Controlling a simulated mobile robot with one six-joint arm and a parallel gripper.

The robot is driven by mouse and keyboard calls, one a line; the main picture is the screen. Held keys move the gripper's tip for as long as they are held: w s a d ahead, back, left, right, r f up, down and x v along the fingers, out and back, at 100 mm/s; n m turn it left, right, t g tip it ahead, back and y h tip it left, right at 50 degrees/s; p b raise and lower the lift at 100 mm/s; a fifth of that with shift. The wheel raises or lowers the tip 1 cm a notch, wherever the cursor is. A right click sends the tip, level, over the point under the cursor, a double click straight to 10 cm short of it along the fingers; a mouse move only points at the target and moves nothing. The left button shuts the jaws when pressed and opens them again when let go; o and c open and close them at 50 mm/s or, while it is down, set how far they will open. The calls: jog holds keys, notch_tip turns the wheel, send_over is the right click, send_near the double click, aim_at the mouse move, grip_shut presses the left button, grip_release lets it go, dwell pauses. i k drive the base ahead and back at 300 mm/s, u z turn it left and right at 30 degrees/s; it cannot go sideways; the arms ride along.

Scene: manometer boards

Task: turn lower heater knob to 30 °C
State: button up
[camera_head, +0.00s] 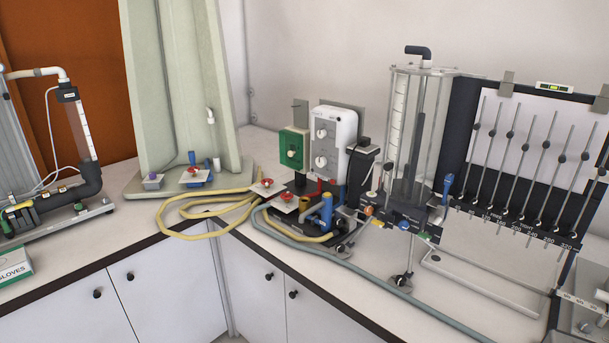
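The heater is a white upright box (335,125) near the middle of the counter. It carries two round pale knobs on its front, one above the other. The lower heater knob (321,161) sits below the upper knob (321,133). The scale marks and the pointer setting of the lower knob are too small to read. Nothing stands in front of the lower knob in this view. My gripper and arm are not in view.
A green box with a knob (291,148) stands just left of the heater. Red-handled valves (267,183) and yellow hoses (190,213) lie in front. A clear column (405,135) and manometer board (535,150) stand right. A grey hose (340,262) crosses the counter's front.

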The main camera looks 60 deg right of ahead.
aim_at(321, 161)
jog(key=u, duration=0.45)
jog(key=i, duration=1.55)
jog(key=u, duration=0.5)
jog(key=k, duration=0.15)
jog(key=z, duration=3)
